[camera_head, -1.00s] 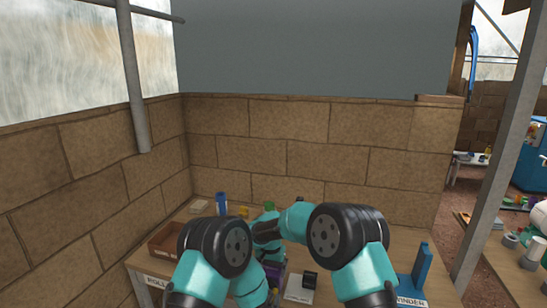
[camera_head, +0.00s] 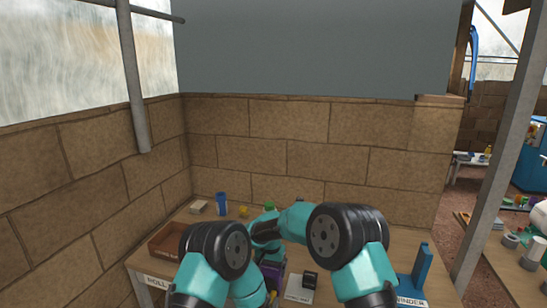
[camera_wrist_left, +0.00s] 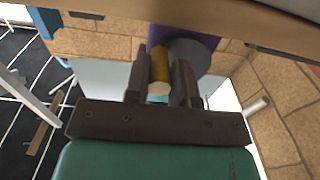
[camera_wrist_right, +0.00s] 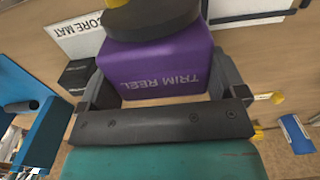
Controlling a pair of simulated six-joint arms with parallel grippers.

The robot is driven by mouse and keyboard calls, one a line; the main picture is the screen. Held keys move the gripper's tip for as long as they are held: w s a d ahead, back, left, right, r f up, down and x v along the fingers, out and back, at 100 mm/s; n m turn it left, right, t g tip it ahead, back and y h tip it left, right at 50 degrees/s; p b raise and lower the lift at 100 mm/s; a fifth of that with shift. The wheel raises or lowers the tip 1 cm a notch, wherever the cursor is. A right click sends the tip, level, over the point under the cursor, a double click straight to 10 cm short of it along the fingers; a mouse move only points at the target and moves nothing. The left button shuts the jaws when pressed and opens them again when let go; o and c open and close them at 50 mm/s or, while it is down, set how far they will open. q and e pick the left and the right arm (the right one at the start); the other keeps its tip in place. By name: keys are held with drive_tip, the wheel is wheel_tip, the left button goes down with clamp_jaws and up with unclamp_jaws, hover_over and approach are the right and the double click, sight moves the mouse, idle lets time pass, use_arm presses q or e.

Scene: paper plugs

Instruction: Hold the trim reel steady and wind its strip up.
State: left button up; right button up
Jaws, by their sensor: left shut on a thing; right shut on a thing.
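The trim reel (camera_wrist_right: 160,65) is a purple block lettered TRIM REEL in the right wrist view, with a dark and yellow round part on top, cut off by the frame. My right gripper (camera_wrist_right: 164,80) has its fingers on both sides of the block and is shut on it. In the left wrist view my left gripper (camera_wrist_left: 161,76) is shut on a yellow-brown handle (camera_wrist_left: 160,68); a grey round part (camera_wrist_left: 190,55) and the purple reel (camera_wrist_left: 155,36) are behind it. In the head view the purple reel (camera_head: 271,277) shows only partly behind my arms. No strip can be made out.
A brown tray (camera_head: 167,243) stands at the table's left, with a blue cylinder (camera_head: 221,204) behind it. A white mat (camera_head: 295,295) with a black block (camera_head: 309,279) lies right of the reel. A blue stand (camera_head: 420,266) is at the right edge.

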use_arm(q)
drive_tip(key=shift+a, duration=0.15)
drive_tip(key=shift+o, duration=0.9)
drive_tip(key=shift+w+a+f, duration=0.1)
drive_tip(key=shift+f, duration=0.05)
drive_tip(key=shift+a+f, duration=0.15)
drive_tip(key=shift+w+a, duration=0.1)
drive_tip(key=shift+a+f, duration=0.2)
drive_tip(key=shift+a, duration=0.05)
drive_tip(key=shift+w+a+f, duration=0.15)
drive_tip(key=shift+a, duration=0.25)
idle(0.5)
